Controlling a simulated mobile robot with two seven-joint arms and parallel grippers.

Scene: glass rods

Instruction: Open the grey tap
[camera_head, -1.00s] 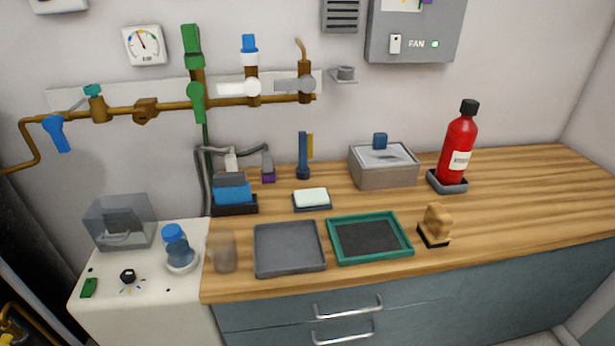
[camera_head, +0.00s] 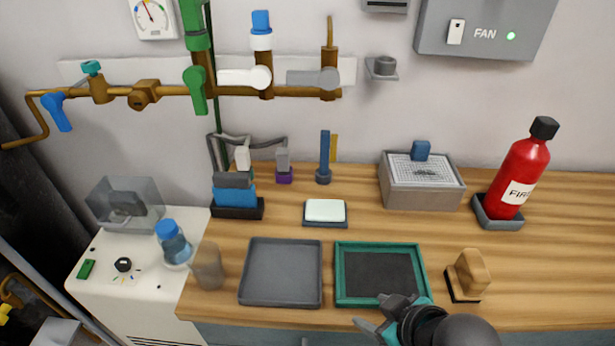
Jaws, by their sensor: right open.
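The grey tap (camera_head: 308,78) is at the right end of the brown pipe on the wall. Its lever lies level, pointing left from its round pivot, across the upright brown branch with a thin spout on top. A white-lever tap (camera_head: 243,77) is just left of it, also level. A green-lever tap (camera_head: 197,90) further left has its lever hanging down. My right gripper (camera_head: 379,314) is at the bottom edge, over the front of the green-rimmed tray, open and empty, well below and right of the grey tap. My left gripper is not in view.
Between bench and pipe stand a blue rack (camera_head: 236,198), a blue upright tool (camera_head: 324,160) and a grey box (camera_head: 422,187). A red extinguisher (camera_head: 520,175) is at right. A small grey wall bracket (camera_head: 383,68) sits right of the tap. The wall below the tap is clear.

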